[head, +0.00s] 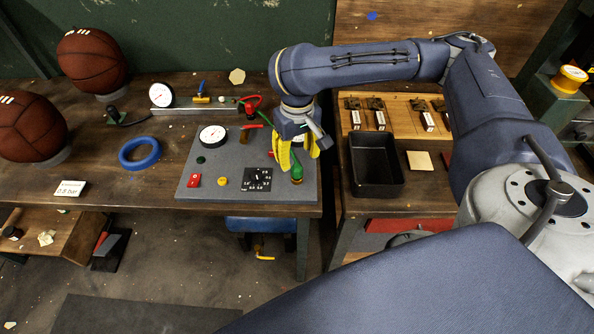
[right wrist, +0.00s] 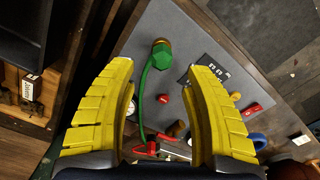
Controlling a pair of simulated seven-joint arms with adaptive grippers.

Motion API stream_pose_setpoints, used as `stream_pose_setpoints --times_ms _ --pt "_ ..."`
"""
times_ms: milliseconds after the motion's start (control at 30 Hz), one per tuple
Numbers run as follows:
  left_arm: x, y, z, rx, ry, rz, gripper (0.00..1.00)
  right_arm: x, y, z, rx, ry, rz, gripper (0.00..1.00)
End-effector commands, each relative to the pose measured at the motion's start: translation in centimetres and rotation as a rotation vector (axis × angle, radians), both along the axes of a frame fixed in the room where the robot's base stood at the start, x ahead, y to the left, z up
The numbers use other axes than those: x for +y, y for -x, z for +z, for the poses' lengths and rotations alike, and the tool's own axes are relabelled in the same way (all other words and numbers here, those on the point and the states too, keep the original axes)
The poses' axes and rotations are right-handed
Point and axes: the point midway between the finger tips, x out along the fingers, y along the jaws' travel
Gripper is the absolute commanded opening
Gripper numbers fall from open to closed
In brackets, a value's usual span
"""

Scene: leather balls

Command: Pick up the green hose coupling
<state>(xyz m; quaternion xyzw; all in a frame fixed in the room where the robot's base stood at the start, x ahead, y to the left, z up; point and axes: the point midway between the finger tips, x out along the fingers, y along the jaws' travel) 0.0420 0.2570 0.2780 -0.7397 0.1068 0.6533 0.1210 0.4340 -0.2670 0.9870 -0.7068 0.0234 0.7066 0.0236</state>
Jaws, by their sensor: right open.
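The green hose coupling (head: 297,172) stands on the grey panel near its right front corner. In the right wrist view the coupling (right wrist: 161,56) shows a green body with a brass-coloured end, and a green hose runs from it toward the gripper side. My right gripper (head: 298,158) is open above the panel, its yellow fingers pointing down around the coupling's place. In the right wrist view the coupling lies between the lines of the two fingers, near and beyond their tips; I see no contact. My left gripper is not in view.
The grey panel (head: 222,187) carries a round gauge (head: 213,135), a red switch (head: 194,181), a yellow knob (head: 222,181) and a black label plate (head: 257,179). A black tray (head: 376,187) stands to the right. A blue ring (head: 140,153) and basketballs lie to the left.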

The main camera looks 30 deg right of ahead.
Motion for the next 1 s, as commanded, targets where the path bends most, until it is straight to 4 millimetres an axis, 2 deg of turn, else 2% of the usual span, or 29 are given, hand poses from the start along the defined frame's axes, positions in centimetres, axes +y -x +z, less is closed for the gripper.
stream_pose_setpoints --times_ms 533,1000 --pt "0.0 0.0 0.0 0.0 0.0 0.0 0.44 0.3 0.3 -4.5 0.002 -0.001 -0.001 0.51" --pt "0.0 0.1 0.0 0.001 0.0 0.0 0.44 0.2 0.2 -5.1 0.0 0.0 -0.001 0.51"
